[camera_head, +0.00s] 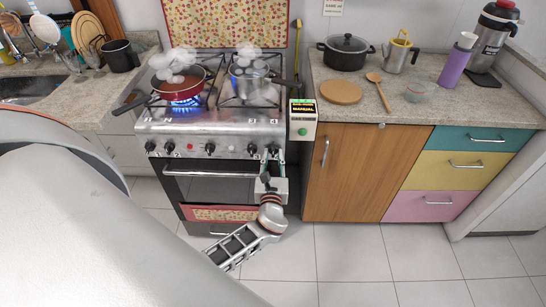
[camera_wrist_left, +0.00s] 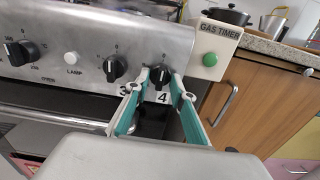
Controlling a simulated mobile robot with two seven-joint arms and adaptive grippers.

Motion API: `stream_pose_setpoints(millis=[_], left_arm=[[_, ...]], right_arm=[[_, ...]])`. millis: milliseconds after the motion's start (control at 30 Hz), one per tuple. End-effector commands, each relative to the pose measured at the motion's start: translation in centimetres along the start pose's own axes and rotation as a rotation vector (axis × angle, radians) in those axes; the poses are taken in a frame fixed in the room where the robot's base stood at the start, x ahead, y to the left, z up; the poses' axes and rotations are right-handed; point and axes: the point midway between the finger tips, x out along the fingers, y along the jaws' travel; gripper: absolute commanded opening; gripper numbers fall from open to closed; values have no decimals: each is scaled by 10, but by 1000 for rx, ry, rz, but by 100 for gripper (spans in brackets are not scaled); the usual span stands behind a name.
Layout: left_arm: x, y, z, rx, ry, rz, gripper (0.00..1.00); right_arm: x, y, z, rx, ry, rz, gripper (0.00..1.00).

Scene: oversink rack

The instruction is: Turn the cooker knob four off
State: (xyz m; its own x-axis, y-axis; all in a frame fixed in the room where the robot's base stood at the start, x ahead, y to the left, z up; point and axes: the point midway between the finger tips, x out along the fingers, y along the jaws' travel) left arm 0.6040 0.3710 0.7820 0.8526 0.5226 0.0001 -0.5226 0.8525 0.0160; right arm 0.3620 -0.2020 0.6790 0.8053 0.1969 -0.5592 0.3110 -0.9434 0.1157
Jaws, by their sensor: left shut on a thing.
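Cooker knob four (camera_wrist_left: 160,76) is a black knob at the right end of the cooker's steel front panel, above the label 4. In the head view it shows small (camera_head: 273,148) and is partly covered by the gripper. My left gripper (camera_wrist_left: 162,78) has its two teal-lined fingers on either side of knob four and is shut on it. In the head view the left gripper (camera_head: 266,158) reaches up to the panel from below. The exact angle of the knob's pointer is hard to tell. My right gripper is not in view.
Knob three (camera_wrist_left: 115,68) is close left of the fingers. The gas timer box (camera_wrist_left: 215,45) is close right. A red pan (camera_head: 180,83) steams over a blue flame; a steaming pot (camera_head: 250,85) stands on the right side. The oven handle (camera_head: 210,174) runs below the knobs.

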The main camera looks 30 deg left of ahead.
Motion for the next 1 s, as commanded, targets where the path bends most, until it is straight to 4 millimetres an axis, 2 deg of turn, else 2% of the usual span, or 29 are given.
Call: stream_pose_setpoints(millis=[67,100,167,567,733,1000], left_arm=[[0,0,-1,2,2,-1,2],[0,0,-1,1,2,-1,26],[0,0,-1,1,2,-1,40],[-4,0,-1,-1,1,0,40],[-26,0,-1,-1,2,-1,40],[-82,0,-1,-1,3,0,40]], right_arm=[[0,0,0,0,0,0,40],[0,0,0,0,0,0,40],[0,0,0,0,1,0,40],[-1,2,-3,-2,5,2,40],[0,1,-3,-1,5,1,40],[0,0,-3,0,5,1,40]])
